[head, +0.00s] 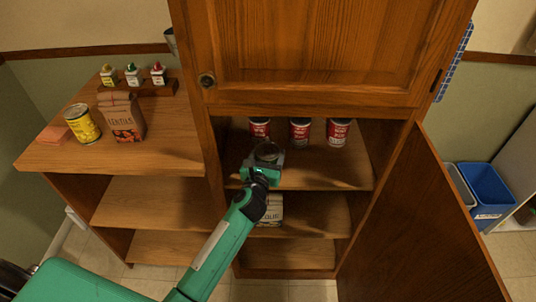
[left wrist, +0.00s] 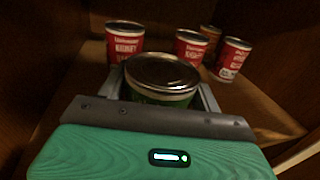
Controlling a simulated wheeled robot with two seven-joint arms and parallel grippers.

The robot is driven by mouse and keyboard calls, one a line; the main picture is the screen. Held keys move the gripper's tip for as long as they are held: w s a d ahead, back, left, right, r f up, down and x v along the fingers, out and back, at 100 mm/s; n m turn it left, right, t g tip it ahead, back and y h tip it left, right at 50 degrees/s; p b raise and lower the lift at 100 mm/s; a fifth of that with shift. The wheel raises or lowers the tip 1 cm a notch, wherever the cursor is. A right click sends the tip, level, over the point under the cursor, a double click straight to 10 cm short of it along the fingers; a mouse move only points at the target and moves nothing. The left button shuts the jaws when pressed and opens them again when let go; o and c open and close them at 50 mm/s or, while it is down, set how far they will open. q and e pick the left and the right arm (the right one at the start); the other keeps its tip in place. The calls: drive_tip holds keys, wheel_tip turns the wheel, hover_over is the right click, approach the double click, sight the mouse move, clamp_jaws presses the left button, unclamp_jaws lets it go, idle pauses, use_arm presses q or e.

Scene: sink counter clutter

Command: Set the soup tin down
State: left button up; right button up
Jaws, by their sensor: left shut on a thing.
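My left gripper (head: 266,164) reaches into the open cupboard, over the front part of its upper shelf (head: 310,175). It is shut on a tin with a metal lid (head: 268,151), held upright between the fingers. In the left wrist view the held tin (left wrist: 162,78) shows a dark greenish label, and most of its side is hidden by the gripper (left wrist: 162,100). I cannot tell whether its base touches the shelf. My right gripper is not in view.
Red-labelled tins (head: 260,128), (head: 299,131) and (head: 338,132) stand in a row behind the held tin. The shelf's front right is clear. The cupboard door (head: 415,225) hangs open at the right. A lentils bag (head: 123,119) and yellow tin (head: 82,123) stand on the left counter.

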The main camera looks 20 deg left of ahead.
use_arm(q)
drive_tip(key=o, duration=1.4)
drive_tip(key=shift+f, duration=0.1)
drive_tip(key=shift+o, duration=0.2)
drive_tip(key=shift+r, duration=0.2)
drive_tip(key=shift+s+f, duration=0.1)
drive_tip(key=shift+s, duration=0.25)
drive_tip(key=s, duration=1.1)
drive_tip(key=shift+s+d+b, duration=0.2)
drive_tip(key=shift+d+b, duration=0.05)
drive_tip(key=shift+b, duration=0.15)
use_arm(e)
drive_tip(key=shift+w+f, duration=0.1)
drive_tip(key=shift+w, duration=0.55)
